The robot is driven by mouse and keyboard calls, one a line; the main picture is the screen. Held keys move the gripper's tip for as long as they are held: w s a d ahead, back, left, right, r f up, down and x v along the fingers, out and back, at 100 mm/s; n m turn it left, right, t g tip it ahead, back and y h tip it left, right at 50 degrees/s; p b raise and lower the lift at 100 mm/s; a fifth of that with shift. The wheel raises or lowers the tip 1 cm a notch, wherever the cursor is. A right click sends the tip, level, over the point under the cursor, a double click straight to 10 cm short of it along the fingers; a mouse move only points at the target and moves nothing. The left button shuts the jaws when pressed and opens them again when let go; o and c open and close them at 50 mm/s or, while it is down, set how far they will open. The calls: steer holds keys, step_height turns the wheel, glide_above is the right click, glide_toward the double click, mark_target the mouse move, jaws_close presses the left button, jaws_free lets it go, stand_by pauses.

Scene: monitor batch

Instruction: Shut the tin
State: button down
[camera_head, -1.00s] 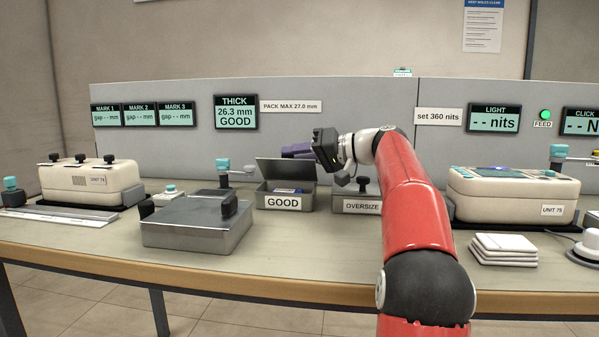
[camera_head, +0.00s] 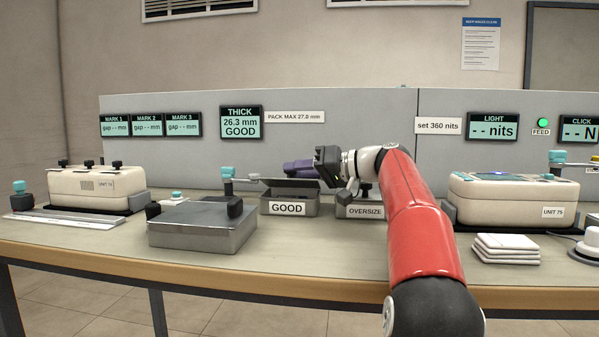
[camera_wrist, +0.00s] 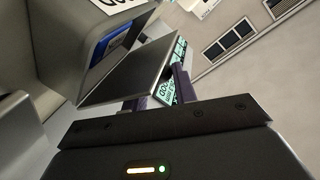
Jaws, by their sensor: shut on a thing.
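The grey tin labelled GOOD (camera_head: 288,208) stands on the bench, left of my arm. Its lid is partly open in the head view, a thin edge above the dark opening. In the wrist view the lid (camera_wrist: 125,72) is a flat grey panel angled off the tin (camera_wrist: 65,70), with a blue item (camera_wrist: 90,48) inside. My gripper (camera_head: 296,167) has purple fingers at the lid, above and behind the tin. The fingers also show in the wrist view (camera_wrist: 160,95), shut at the lid's edge; the exact contact is partly hidden.
The OVERSIZE tin (camera_head: 364,211) stands just right, partly behind my arm. A larger grey metal box (camera_head: 200,228) is at the front left. White pads (camera_head: 505,249) lie at right, near UNIT 75 (camera_head: 510,196). The bench front between box and pads is mostly clear.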

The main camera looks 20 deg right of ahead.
steer(key=shift+f, duration=0.15)
steer(key=c, duration=1.1)
jaws_free()
steer(key=shift+c, duration=0.2)
step_height(320, 180, up, 20)
steer(key=p, duration=1.4)
